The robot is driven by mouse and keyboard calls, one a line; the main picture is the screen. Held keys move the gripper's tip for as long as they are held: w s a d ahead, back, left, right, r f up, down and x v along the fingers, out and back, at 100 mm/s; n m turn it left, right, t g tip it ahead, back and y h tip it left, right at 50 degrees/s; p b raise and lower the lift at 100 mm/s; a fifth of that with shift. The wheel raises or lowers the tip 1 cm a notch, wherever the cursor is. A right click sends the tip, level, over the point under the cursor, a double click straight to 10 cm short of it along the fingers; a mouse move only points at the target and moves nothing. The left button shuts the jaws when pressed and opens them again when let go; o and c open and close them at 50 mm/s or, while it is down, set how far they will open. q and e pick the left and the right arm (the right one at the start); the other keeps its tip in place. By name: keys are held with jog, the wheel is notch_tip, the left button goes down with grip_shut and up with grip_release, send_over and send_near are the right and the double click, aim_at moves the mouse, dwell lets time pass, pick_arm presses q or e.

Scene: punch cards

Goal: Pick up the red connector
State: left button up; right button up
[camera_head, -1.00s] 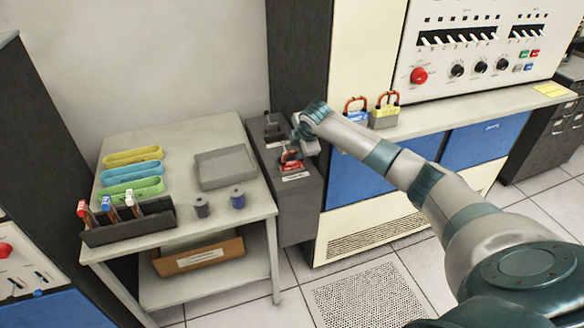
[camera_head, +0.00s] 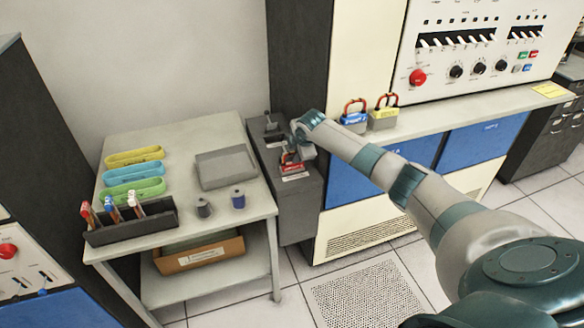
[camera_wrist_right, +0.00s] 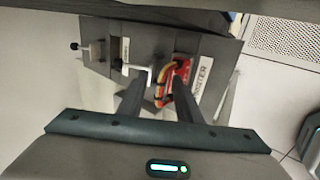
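The red connector (camera_head: 292,167) sits on top of the dark grey cabinet beside the table, partly hidden by my right gripper (camera_head: 294,155) in the head view. In the right wrist view the red connector (camera_wrist_right: 180,80) shows by the fingertips, with a metal lever handle and a yellow-red cable beside it. My right gripper (camera_wrist_right: 161,85) has its two dark fingers apart, with a gap between them. The connector lies at the far end of this gap, nearer the right finger; I cannot tell whether they touch. My left gripper is not in view.
A second lever (camera_head: 268,122) stands further back on the dark cabinet (camera_head: 308,200). The table to the left holds a grey tray (camera_head: 225,168), two spools, coloured holders and a dark rack (camera_head: 130,222). Padlocks (camera_head: 382,115) stand on the console ledge to the right.

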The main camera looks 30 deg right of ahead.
jog(key=shift+w+f, duration=0.15)
jog(key=shift+f, duration=0.15)
grip_shut()
jog(key=shift+d, duration=0.1)
dwell(1.5)
